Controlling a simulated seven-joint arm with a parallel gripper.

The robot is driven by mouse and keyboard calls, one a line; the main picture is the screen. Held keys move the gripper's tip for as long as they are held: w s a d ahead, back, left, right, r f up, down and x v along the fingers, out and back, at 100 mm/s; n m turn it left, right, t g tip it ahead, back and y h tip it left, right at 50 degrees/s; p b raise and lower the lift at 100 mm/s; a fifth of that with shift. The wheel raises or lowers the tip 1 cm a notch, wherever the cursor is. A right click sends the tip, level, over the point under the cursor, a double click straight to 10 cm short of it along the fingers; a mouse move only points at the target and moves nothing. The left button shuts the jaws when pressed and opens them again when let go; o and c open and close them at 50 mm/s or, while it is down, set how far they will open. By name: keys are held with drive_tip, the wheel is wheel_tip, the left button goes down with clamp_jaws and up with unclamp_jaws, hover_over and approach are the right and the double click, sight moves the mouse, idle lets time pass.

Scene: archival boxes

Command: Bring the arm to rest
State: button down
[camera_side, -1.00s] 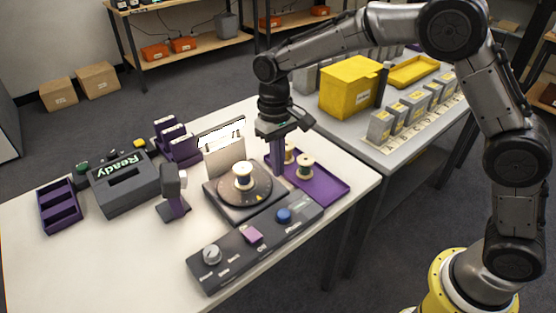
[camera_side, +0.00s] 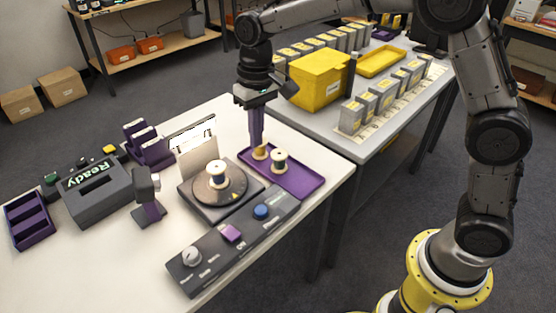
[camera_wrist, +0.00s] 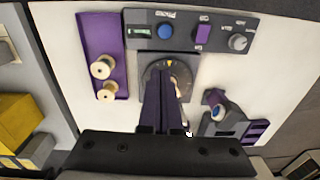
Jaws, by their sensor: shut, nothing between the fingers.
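My gripper (camera_side: 257,144) is shut and empty, pointing down. In the side view its purple fingers appear just above the rear spool on the purple tray (camera_side: 303,182); whether they touch it I cannot tell. In the wrist view my gripper (camera_wrist: 160,80) covers part of the round turntable (camera_wrist: 181,70). Two spools stand upright on the tray: the rear one (camera_side: 261,153) and the front one (camera_side: 280,160).
A control panel (camera_side: 209,254) with knob and buttons lies in front of the turntable. A grey "Ready" device (camera_side: 97,192), a small stand (camera_side: 148,200) and purple racks (camera_side: 30,220) are at left. A yellow box (camera_side: 318,80) and several grey boxes (camera_side: 383,95) stand on the grey table.

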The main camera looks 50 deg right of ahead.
drive_tip(key=s+d+r+m+t, duration=0.1)
drive_tip(key=s+d+r+t, duration=0.1)
drive_tip(key=s+d+r, duration=0.5)
drive_tip(key=s+d+r+t, duration=0.2)
drive_tip(key=s+r, duration=0.3)
drive_tip(key=s, duration=0.3)
drive_tip(key=s+d+f, duration=0.1)
drive_tip(key=s+f, duration=0.2)
drive_tip(key=s, duration=0.3)
drive_tip(key=s+d+f+n+t, duration=0.1)
drive_tip(key=s+d+f, duration=0.1)
drive_tip(key=s, duration=0.4)
drive_tip(key=shift+s+f+t+h, duration=0.15)
drive_tip(key=shift+f+t+h, duration=0.15)
drive_tip(key=shift+f, duration=0.4)
